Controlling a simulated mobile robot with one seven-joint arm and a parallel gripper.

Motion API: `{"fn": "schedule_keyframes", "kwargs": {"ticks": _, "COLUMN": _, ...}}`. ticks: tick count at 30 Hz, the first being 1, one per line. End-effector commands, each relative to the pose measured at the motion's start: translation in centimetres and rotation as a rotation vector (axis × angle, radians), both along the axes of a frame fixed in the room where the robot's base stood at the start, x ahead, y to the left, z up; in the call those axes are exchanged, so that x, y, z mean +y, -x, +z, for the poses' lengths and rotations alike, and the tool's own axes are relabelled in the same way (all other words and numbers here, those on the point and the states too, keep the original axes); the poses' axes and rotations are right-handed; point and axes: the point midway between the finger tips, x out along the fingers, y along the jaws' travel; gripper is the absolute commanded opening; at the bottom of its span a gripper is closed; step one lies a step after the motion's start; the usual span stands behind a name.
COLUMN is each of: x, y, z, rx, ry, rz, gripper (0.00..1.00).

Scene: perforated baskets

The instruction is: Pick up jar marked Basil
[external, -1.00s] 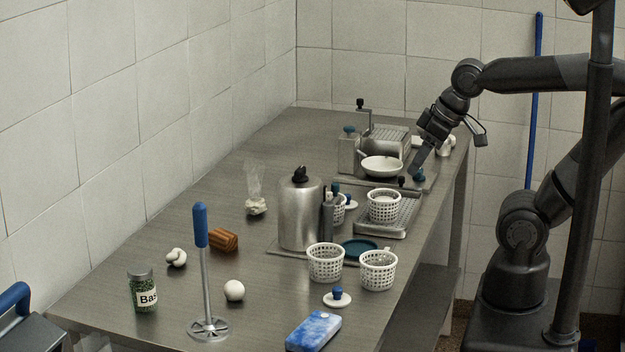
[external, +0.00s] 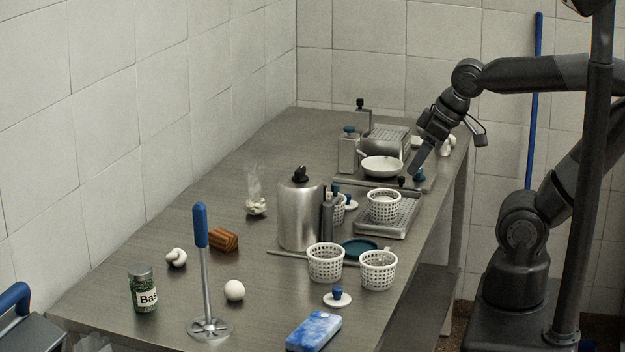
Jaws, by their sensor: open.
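The jar marked "Bas…" (external: 144,290) stands upright at the near left end of the steel table. It is glass with green contents, a white label and a grey lid. My gripper (external: 414,170) is open at the far right part of the table, pointing down beside a white bowl (external: 381,167). It is far from the jar, with most of the table between them. The fingertips are small and dark in this view, and I see nothing held between them.
A masher with a blue handle (external: 203,265) stands right of the jar. A white ball (external: 234,291) and a knotted white piece (external: 176,257) lie near it. A steel canister (external: 299,212) and perforated baskets (external: 325,262) fill the middle. The table's left far side is mostly clear.

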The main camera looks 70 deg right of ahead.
Motion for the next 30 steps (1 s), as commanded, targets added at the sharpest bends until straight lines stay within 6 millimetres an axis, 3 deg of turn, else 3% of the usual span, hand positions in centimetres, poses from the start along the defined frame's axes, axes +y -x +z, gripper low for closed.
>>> {"fn": "schedule_keyframes", "kwargs": {"ticks": 6, "x": 0.0, "y": 0.0, "z": 0.0, "rx": 0.000, "ry": 0.000, "rz": 0.000, "gripper": 0.77}}
{"fn": "schedule_keyframes", "kwargs": {"ticks": 13, "x": 0.0, "y": -0.1, "z": 0.1, "rx": 0.000, "ry": 0.000, "rz": 0.001, "gripper": 0.77}}
{"fn": "schedule_keyframes", "kwargs": {"ticks": 17, "x": 0.4, "y": -1.4, "z": 0.8, "rx": 0.005, "ry": 0.008, "rz": 0.021, "gripper": 0.77}}
{"fn": "schedule_keyframes", "kwargs": {"ticks": 20, "x": 1.1, "y": -3.7, "z": 2.0, "rx": 0.012, "ry": 0.018, "rz": 0.054, "gripper": 0.77}}
{"fn": "schedule_keyframes", "kwargs": {"ticks": 30, "x": 5.7, "y": -14.6, "z": 5.3, "rx": 0.036, "ry": 0.060, "rz": 0.214, "gripper": 0.77}}
